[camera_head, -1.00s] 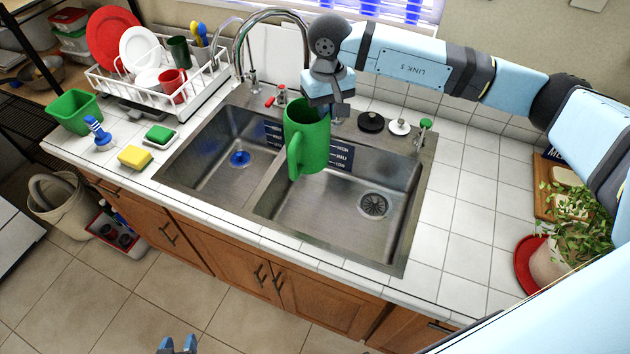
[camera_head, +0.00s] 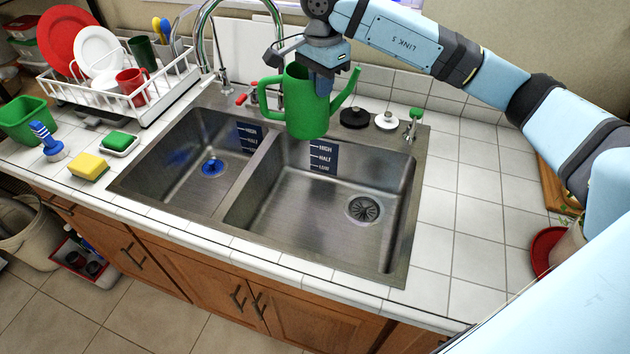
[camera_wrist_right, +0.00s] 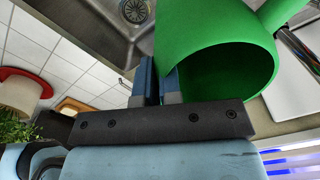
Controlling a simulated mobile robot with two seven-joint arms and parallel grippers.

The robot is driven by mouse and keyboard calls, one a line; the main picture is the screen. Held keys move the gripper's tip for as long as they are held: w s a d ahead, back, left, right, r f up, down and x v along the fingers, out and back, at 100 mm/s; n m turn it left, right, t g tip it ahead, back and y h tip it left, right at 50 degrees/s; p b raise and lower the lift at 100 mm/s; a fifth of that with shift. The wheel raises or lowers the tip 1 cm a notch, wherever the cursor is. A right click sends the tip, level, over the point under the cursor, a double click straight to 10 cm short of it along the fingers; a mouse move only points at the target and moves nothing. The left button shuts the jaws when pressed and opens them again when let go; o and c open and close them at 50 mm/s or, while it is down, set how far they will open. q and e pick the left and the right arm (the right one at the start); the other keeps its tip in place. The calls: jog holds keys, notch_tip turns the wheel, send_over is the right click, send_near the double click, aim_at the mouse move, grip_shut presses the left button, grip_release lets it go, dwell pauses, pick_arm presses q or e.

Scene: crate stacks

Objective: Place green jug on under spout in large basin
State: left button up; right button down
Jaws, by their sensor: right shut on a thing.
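The green jug (camera_head: 306,108) hangs upright over the back of the large right basin (camera_head: 290,215), handle to the left and its long spout to the right. My right gripper (camera_head: 322,84) is shut on the jug's upper wall; in the right wrist view its fingers (camera_wrist_right: 156,84) pinch the rim of the jug (camera_wrist_right: 215,50). The chrome tap spout (camera_head: 204,35) arches up behind the sink; its outlet end is partly hidden near the jug and my gripper. The large basin looks empty, with a drain (camera_head: 363,208). My left gripper is out of view.
The small basin (camera_head: 175,180) with a blue drain plug lies left. Behind the large basin stand a black stopper (camera_head: 354,118), a white stopper (camera_head: 386,121) and a green-topped fitting (camera_head: 414,122). A dish rack (camera_head: 130,95), yellow sponge (camera_head: 89,166) and green sponge (camera_head: 119,141) stand left.

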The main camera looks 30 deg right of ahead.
aim_at(321, 134)
notch_tip(321, 134, down, 26)
jog(key=p, duration=0.1)
jog(key=shift+r, duration=0.15)
jog(key=c, duration=1.3)
grip_release()
notch_tip(321, 134, up, 12)
jog(key=shift+f, duration=0.2)
jog(key=shift+r, duration=0.4)
